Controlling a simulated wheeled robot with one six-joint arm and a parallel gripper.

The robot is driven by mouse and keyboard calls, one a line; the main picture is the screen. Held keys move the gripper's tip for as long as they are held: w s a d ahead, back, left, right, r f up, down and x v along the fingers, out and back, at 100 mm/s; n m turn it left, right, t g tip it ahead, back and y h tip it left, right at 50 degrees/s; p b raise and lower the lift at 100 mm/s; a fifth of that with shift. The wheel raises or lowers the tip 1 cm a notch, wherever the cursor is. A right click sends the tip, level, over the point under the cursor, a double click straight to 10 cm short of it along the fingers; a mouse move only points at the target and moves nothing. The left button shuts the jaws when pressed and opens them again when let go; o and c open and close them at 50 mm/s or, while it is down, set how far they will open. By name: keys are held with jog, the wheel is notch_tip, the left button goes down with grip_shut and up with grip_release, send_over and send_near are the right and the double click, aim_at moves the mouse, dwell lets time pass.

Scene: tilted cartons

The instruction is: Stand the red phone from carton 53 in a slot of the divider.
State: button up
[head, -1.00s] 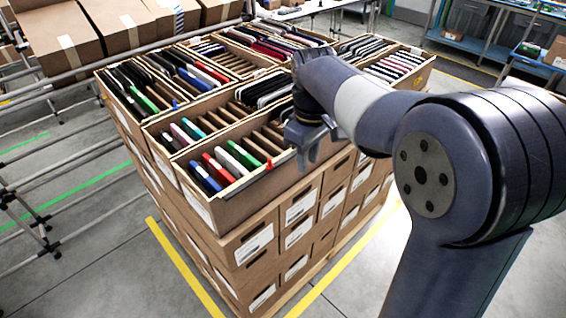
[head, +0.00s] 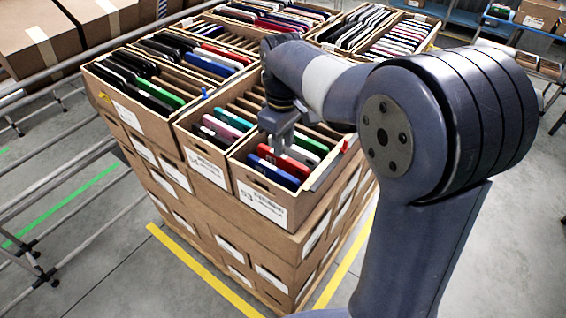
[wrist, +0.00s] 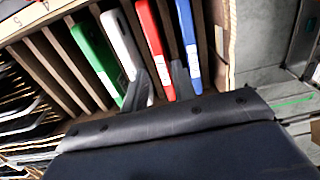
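Carton 53 (head: 245,180) stands at the near corner of the stack in the head view, with blue, red, white and green phones leaning in its slots. The red phone (head: 284,164) is between the blue and white ones. It also shows in the wrist view (wrist: 150,40). My gripper (head: 277,150) is over the red phone. In the wrist view its fingers (wrist: 160,88) are apart, one on each side of the red phone's near end. I cannot tell whether they touch it. I cannot make out a separate divider outside the cartons.
In the wrist view the white phone (wrist: 117,45) and the blue phone (wrist: 188,45) are close beside the fingers. Empty slots (wrist: 55,65) lie left of the green phone (wrist: 95,60). Other cartons with phones (head: 135,82) surround carton 53. A metal rail (head: 60,85) runs at the left.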

notch_tip(320, 180, down, 4)
jog(key=shift+f+b, duration=0.15)
jog(key=shift+b, duration=0.7)
grip_shut()
jog(key=shift+r, duration=0.2)
notch_tip(320, 180, up, 8)
jog(key=p, duration=0.6)
jog(key=shift+p, duration=0.3)
